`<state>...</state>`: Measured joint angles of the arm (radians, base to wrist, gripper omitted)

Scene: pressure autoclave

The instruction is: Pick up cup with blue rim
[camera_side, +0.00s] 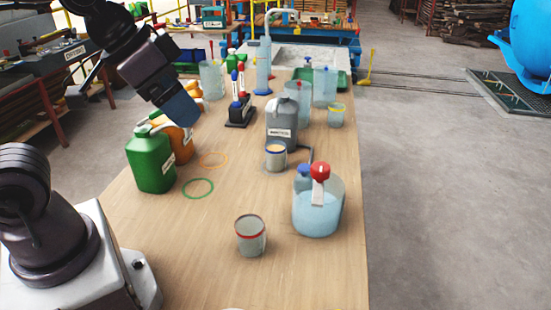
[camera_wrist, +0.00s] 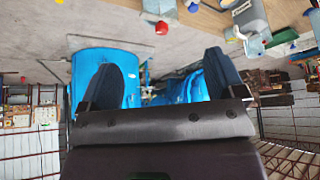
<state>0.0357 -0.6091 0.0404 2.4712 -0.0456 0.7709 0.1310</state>
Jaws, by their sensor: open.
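The cup with a blue rim (camera_side: 275,158) stands upright on the wooden table, just in front of the grey jerrycan, with something pale orange showing at its top. My gripper (camera_side: 182,110) is up and to the left of it in the side view, in front of the orange canister in the picture and apart from the cup. In the wrist view my gripper (camera_wrist: 163,80) has its two dark blue fingers spread with nothing held between them. I cannot make out the cup in the wrist view.
A red-rimmed cup (camera_side: 250,238) and a clear jug with a red cap (camera_side: 318,212) stand nearer on the table (camera_side: 220,220). The grey jerrycan (camera_side: 281,128) is close behind the cup. Green (camera_side: 150,162) and orange (camera_side: 180,138) canisters stand left. A yellow-rimmed cup (camera_side: 336,118) is farther back.

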